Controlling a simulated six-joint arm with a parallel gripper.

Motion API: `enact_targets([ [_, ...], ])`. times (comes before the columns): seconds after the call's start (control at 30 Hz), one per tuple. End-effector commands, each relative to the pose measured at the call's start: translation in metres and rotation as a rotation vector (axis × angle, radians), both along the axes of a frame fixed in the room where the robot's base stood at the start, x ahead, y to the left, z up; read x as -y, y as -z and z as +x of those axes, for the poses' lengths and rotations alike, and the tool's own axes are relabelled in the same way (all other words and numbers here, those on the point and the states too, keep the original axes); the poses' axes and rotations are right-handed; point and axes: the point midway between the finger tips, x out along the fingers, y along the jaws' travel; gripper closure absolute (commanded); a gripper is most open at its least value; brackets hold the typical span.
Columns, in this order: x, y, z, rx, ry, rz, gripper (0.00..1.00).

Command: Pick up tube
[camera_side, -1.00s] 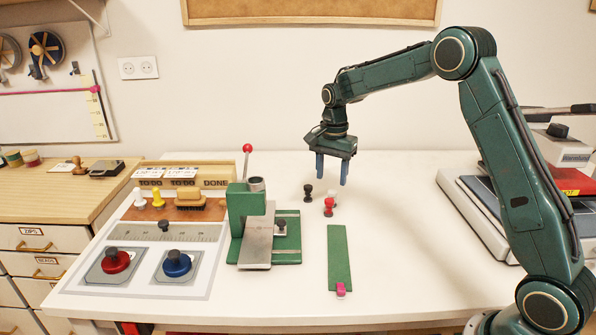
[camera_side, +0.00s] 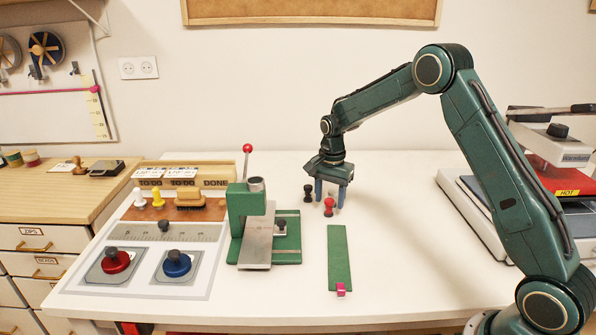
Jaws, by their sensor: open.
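My gripper (camera_side: 330,203) points straight down over the table, with its two blue-grey fingers apart and low. A small red piece (camera_side: 328,204) with a dark base stands at the fingertips. A pale piece (camera_side: 332,192) shows just behind it, between the fingers and partly hidden. A small black piece (camera_side: 308,192) stands just left of the left finger. I cannot tell which of these, if any, is the tube. I cannot tell whether the fingers touch any piece.
A green press (camera_side: 245,215) with a red-knobbed lever stands left of the gripper. A green strip (camera_side: 338,260) with a pink end lies in front. A mat with red (camera_side: 115,260) and blue (camera_side: 177,263) knobs is at left. A heat press (camera_side: 490,215) is at right. The table between is clear.

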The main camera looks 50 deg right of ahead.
Motion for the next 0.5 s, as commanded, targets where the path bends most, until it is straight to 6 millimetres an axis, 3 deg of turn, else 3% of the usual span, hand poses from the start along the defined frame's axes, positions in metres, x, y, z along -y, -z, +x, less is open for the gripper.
enact_targets([
  [0.2, 0.0, 0.016, -0.001, -0.001, 0.0, 0.0, 0.49],
  [0.5, 0.0, 0.016, 0.0, 0.0, 0.0, 0.0, 0.49],
])
